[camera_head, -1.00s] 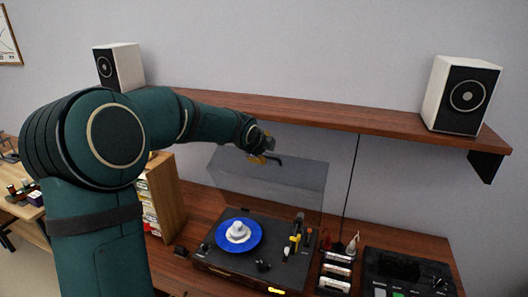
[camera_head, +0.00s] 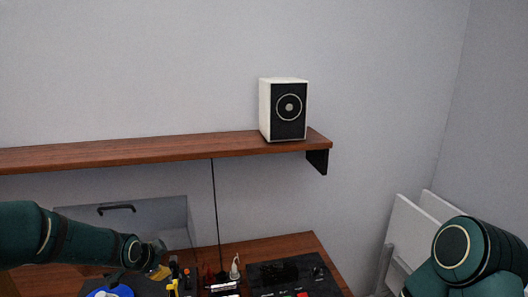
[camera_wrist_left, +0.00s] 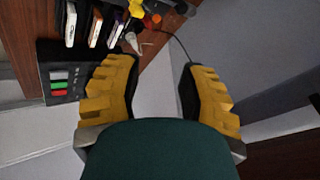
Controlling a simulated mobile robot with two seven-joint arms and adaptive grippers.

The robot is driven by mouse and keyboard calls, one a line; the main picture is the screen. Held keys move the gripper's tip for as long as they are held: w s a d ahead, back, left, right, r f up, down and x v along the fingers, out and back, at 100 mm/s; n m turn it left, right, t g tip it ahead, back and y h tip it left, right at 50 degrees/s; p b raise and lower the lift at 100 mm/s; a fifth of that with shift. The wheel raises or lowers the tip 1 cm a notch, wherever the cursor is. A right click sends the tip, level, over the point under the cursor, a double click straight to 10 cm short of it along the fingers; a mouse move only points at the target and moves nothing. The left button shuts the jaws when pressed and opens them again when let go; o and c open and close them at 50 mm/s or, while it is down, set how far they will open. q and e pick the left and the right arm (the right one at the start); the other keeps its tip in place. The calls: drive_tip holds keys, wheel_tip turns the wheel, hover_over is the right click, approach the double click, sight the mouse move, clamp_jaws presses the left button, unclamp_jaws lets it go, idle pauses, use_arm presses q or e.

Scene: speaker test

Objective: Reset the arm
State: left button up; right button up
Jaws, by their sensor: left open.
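My left arm comes in low from the left in the head view, with its gripper (camera_head: 158,271) in front of the turntable. In the left wrist view the left gripper (camera_wrist_left: 160,68) has its two yellow fingers wide apart with nothing between them. A rounded green part of my right arm (camera_head: 468,252) shows at the lower right of the head view; its gripper is out of the picture. A white speaker with a black front (camera_head: 289,108) stands upright on the brown wall shelf (camera_head: 120,154), near its right end.
The turntable's raised clear lid (camera_head: 170,214) and blue disc (camera_head: 110,292) are close to my left gripper. A black device with buttons (camera_head: 290,274) lies on the wooden cabinet right of it. White panels (camera_head: 408,228) lean at the right wall. A cable hangs below the shelf.

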use_arm(q)
drive_tip(key=s+d+f+n+g+h+b, duration=0.1)
drive_tip(key=s+d+f+n, duration=0.1)
drive_tip(key=s+d+f, duration=0.3)
drive_tip(key=s+d+f+n+g+h+b, duration=0.1)
drive_tip(key=s+d+f+n, duration=0.15)
drive_tip(key=f, duration=0.55)
drive_tip(key=s+d+f+n+g+b, duration=0.1)
drive_tip(key=s+d+f+n, duration=0.15)
drive_tip(key=d+f, duration=0.3)
drive_tip(key=s+d+f+n+g+b, duration=0.1)
drive_tip(key=s+d+f+n, duration=0.2)
drive_tip(key=s+f, duration=0.2)
drive_tip(key=s+d+f+n+g+h+b, duration=0.1)
drive_tip(key=s+d+f+n, duration=0.2)
drive_tip(key=s+f, duration=0.3)
drive_tip(key=s, duration=0.4)
drive_tip(key=shift+d+g+b, duration=0.2)
drive_tip(key=shift+g+b, duration=0.2)
